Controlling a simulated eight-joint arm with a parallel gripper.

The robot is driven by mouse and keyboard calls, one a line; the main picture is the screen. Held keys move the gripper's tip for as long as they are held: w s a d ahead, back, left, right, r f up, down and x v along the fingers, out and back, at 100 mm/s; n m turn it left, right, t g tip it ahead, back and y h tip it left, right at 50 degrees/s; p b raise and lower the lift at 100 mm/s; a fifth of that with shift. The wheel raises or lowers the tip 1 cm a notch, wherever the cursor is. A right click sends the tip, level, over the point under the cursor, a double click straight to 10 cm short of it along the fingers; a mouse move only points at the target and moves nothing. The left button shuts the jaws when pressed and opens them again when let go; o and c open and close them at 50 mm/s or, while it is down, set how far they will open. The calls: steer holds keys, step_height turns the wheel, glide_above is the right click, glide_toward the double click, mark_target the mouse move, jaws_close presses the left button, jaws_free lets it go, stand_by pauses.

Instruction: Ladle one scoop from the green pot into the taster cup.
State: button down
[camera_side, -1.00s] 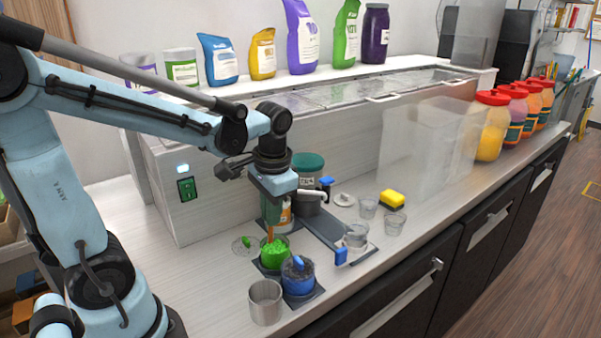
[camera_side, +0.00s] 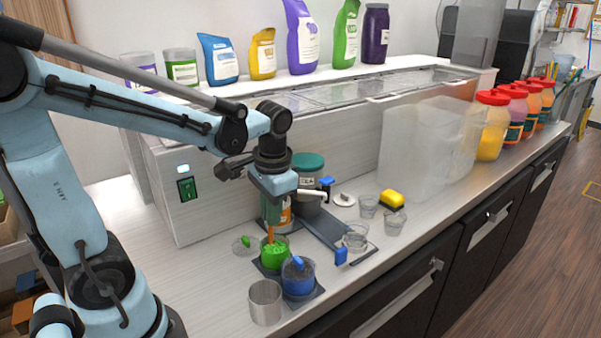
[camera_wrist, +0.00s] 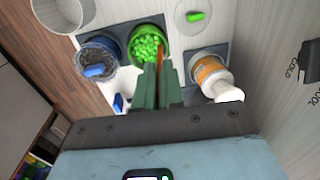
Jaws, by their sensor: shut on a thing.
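The green pot (camera_side: 273,262) stands on a dark base on the counter, filled with green beads; it also shows in the wrist view (camera_wrist: 134,50). My gripper (camera_side: 272,224) is directly above it, its green fingers (camera_wrist: 160,78) pointing down. They are shut on a thin orange-brown ladle handle (camera_side: 270,236), whose lower end goes into the green beads. The ladle's bowl is hidden. An empty clear cup (camera_side: 265,303) stands in front of the pots, and several other clear cups stand to the right; I cannot tell which is the taster cup.
A blue pot (camera_side: 298,281) with a blue-handled lid stands beside the green pot. A clear lid with a green handle (camera_side: 245,243) lies to the left. Behind are an orange-labelled bottle (camera_wrist: 210,75) and the sealer with a clear cup (camera_side: 355,237).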

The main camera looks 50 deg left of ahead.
steer(key=shift+r, duration=3.35)
steer(key=w+d+r+h, duration=0.1)
steer(key=w+d, duration=0.1)
steer(key=w, duration=0.7)
steer(key=w+d+r, duration=0.1)
steer(key=w+r, duration=0.1)
steer(key=w, duration=0.7)
steer(key=s+d+f+t+y, duration=0.7)
steer(key=d+f+t+y, duration=0.2)
steer(key=y, duration=0.3)
steer(key=shift+d+f+y, duration=0.3)
steer(key=shift+d+y, duration=0.1)
steer(key=shift+d, duration=0.45)
